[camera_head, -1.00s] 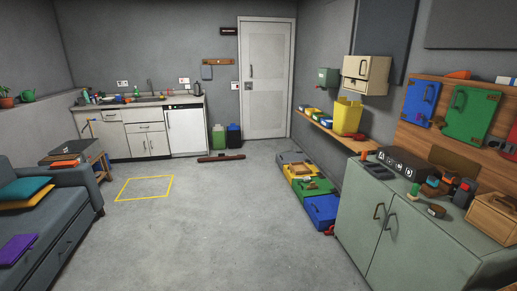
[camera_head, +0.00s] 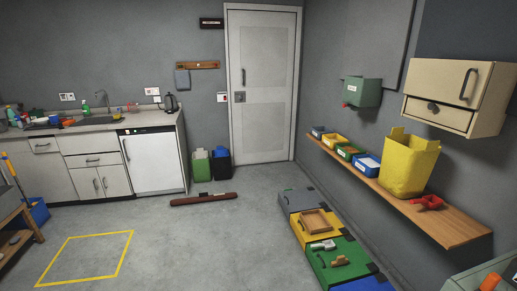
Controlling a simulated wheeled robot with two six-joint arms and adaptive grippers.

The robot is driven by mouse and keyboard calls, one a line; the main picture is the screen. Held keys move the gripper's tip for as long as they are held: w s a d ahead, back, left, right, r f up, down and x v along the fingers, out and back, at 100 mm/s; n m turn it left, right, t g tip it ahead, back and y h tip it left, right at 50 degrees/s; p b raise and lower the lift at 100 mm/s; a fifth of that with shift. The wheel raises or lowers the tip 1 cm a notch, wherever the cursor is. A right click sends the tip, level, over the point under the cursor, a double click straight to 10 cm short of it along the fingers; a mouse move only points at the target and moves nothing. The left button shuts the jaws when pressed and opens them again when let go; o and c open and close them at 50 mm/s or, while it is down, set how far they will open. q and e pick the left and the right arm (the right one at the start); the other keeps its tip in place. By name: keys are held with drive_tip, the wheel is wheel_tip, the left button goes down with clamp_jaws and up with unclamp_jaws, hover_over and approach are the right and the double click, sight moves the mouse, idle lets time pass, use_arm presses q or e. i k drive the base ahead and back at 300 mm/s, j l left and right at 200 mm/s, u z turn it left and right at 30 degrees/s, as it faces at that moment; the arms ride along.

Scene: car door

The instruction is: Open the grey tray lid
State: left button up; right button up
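A grey lidded tray (camera_head: 300,201) lies on the floor at the far end of a row of coloured trays along the right wall. Its flat grey lid looks shut. I cannot make out its handle clearly. A yellow tray (camera_head: 300,229) with a brown wooden frame (camera_head: 315,221) on it lies just nearer. Neither of my grippers shows in the view.
A green tray (camera_head: 328,277) and part of a blue one lie nearer in the row. A wooden shelf (camera_head: 445,222) with bins hangs above. A brown bar (camera_head: 203,199) lies near the counter. The middle floor is clear.

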sight(303, 199)
drive_tip(key=i, duration=3.3)
drive_tip(key=i+j+z, duration=0.15)
drive_tip(key=i+z, duration=0.3)
drive_tip(key=i, duration=0.15)
drive_tip(key=i+j+z, duration=0.45)
drive_tip(key=i, duration=0.15)
drive_tip(key=i+j+z, duration=0.9)
drive_tip(key=j+z, duration=0.2)
drive_tip(key=i+j+z, duration=0.1)
drive_tip(key=j+z, duration=0.25)
drive_tip(key=i+j+z, duration=0.1)
drive_tip(key=j+z, duration=0.2)
drive_tip(key=j, duration=0.15)
